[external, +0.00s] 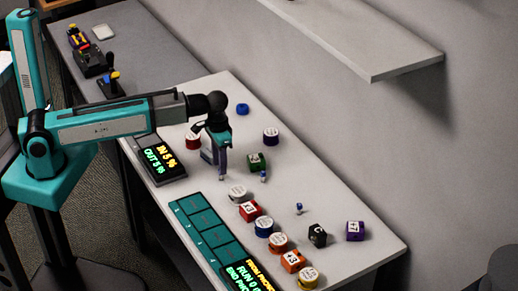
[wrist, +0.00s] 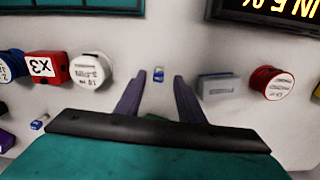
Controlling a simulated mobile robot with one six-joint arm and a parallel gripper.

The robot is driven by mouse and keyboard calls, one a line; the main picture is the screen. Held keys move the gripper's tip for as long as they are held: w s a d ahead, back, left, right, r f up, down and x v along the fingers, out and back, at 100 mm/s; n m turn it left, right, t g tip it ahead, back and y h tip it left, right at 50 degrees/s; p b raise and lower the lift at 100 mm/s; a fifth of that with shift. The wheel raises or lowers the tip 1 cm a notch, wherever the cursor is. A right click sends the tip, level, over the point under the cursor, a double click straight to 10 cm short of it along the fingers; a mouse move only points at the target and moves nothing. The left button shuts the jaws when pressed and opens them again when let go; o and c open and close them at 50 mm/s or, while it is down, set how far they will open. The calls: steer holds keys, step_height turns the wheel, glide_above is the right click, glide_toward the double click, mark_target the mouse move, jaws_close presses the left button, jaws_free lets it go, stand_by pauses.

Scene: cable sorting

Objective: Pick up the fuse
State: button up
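A small blue-and-white fuse (wrist: 158,75) stands on the white table between my fingertips in the wrist view. It seems to touch neither finger. In the external view its light end shows just under the gripper (external: 222,177), and the rest is hidden by the fingers. My gripper (wrist: 159,78) is open and low over the table, with the two dark fingers apart. Two similar small blue-and-white pieces stand further off in the external view, one beside the green cube (external: 264,176) and one further right (external: 299,208).
A grey box (wrist: 218,87) is close beside one finger and a white round spool (wrist: 90,69) is near the other. A red spool (wrist: 272,83) and a red cube (wrist: 47,67) are further out. A teal tray (external: 205,233) lies along the table's front edge.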

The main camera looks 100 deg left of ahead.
steer(key=shift+d+f+b, duration=0.1)
steer(key=shift+f+b, duration=1.2)
steer(key=shift+f, duration=0.8)
jaws_close()
